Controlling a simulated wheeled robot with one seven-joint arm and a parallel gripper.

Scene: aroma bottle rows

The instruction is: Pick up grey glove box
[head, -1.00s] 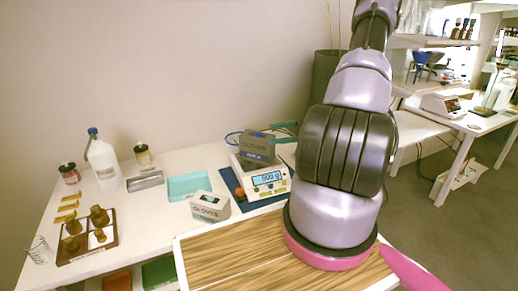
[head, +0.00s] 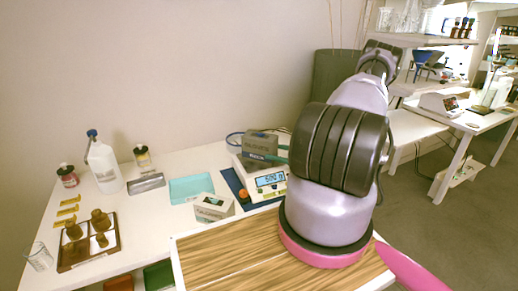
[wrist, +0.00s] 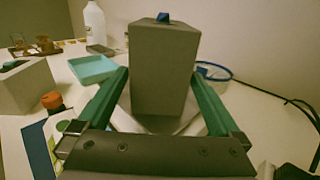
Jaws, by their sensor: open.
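The grey glove box (head: 260,146) stands on the white digital scale (head: 268,183) at the back right of the table. In the wrist view the grey box (wrist: 164,75) fills the middle, standing upright with a bit of blue at its top. My gripper (wrist: 163,92) is open, with one green finger on each side of the box's lower part. I cannot tell whether the fingers touch it. In the head view my arm hides most of the gripper. A second, white and grey glove box (head: 213,207) stands left of the scale.
A teal tray (head: 191,188), a white bottle (head: 104,165), a brown rack of amber bottles (head: 88,243) and a glass beaker (head: 39,257) stand to the left. An orange-capped item (wrist: 52,101) is near my left finger.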

